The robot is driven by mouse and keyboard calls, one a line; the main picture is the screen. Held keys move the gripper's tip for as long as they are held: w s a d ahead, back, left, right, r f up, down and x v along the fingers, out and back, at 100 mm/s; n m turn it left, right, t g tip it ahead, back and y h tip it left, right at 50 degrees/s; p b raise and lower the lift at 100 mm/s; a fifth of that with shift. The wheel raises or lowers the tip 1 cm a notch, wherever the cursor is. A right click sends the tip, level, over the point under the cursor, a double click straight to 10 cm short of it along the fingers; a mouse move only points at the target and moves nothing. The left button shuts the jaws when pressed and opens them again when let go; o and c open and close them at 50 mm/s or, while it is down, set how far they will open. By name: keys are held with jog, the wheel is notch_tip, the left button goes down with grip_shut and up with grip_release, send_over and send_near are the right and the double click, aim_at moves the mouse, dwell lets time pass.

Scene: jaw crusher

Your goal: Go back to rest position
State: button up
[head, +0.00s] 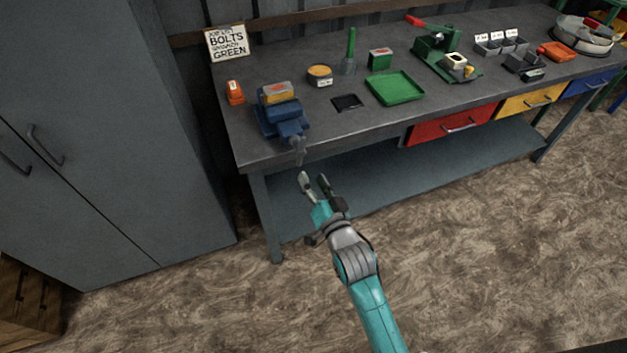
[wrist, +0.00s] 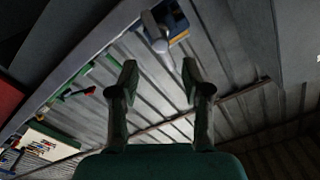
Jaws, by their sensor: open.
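My gripper (head: 314,183) is open and empty at the end of my teal arm, in front of the workbench's left end. In the head view it is just below and in front of the blue vise (head: 283,117), apart from it. The vise stands at the bench's front left edge with a yellow-topped block (head: 277,93) on it. In the wrist view the two fingers (wrist: 157,82) are spread with nothing between them, and the vise's underside (wrist: 165,28) shows beyond them.
The grey workbench (head: 330,125) has a lower shelf (head: 420,168) and holds a green tray (head: 396,88), a green press (head: 436,45) and small boxes. A red drawer (head: 452,125) hangs under it. A tall grey cabinet (head: 110,130) stands left. The floor (head: 480,260) at front right is clear.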

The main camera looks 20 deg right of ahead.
jog(key=s+f+n+g, duration=0.1)
jog(key=s+f+n, duration=0.15)
jog(key=s, duration=0.95)
jog(key=s+f+n+g, duration=0.1)
jog(key=s+f, duration=0.3)
jog(key=s, duration=0.7)
jog(key=s+r+n, duration=0.1)
jog(key=s+r, duration=0.2)
jog(key=s, duration=0.7)
jog(key=s+r+n+g, duration=0.1)
jog(key=s+r+n, duration=0.1)
jog(key=s, duration=0.7)
jog(key=shift+s+r, duration=0.35)
jog(key=shift+r, duration=0.5)
